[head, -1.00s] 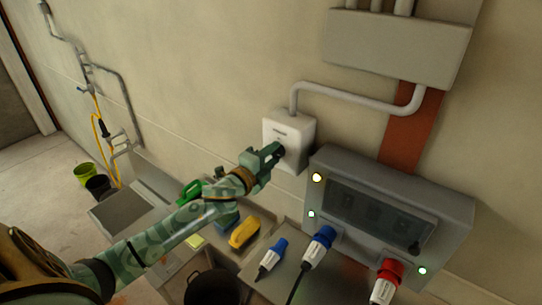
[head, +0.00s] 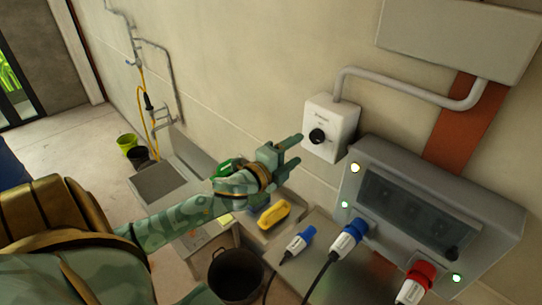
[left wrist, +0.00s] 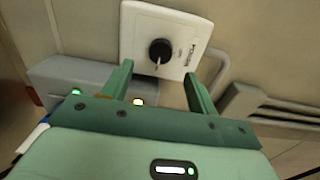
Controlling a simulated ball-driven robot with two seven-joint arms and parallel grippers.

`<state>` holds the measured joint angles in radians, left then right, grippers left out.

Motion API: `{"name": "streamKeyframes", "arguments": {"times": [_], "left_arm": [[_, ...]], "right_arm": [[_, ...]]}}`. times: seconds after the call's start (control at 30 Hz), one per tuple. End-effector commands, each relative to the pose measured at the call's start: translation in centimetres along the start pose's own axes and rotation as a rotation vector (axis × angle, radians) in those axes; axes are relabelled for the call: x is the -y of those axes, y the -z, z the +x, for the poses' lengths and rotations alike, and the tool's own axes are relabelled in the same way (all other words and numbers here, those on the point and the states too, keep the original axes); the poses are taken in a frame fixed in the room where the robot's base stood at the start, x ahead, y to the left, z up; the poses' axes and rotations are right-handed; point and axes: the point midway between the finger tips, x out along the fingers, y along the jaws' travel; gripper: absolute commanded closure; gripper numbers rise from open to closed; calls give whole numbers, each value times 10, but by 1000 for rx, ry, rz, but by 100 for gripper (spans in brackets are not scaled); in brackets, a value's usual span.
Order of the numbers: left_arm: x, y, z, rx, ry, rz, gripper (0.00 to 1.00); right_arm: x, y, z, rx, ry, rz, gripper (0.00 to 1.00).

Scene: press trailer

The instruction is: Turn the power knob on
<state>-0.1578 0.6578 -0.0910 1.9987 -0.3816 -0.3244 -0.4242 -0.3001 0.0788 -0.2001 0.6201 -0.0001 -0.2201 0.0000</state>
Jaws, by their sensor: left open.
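The power knob (head: 317,136) is a round black knob on a white switch box (head: 341,121) fixed to the wall. In the left wrist view the knob (left wrist: 160,51) sits on the white plate (left wrist: 190,22), with a pale mark at its lower edge. My left gripper (head: 297,151) is open and empty, just left of and below the knob, apart from it. In the left wrist view its two green fingers (left wrist: 155,85) point toward the plate, one to each side of the knob's line. My right gripper is not in view.
A grey panel (head: 484,213) with lit lamps and blue and red plugs stands right of the switch box. A conduit (head: 410,85) runs above it. A yellow object (head: 274,214) and a dark bucket (head: 236,274) are below.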

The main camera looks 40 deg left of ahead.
Motion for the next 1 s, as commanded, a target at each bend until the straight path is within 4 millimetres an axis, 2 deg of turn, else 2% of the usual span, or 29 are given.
{"name": "streamKeyframes", "arguments": {"times": [0.03,0.2,0.4,0.57,1.0], "left_arm": [[-4,1,-15,-2,-5,1,41],[-4,1,-56,-1,-4,0,41],[-2,0,-86,0,-2,0,41],[0,0,-93,0,0,1,41],[0,0,-94,0,0,1,41]], "right_arm": [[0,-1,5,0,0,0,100],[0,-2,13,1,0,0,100],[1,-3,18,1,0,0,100],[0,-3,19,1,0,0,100],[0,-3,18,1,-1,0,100]]}}
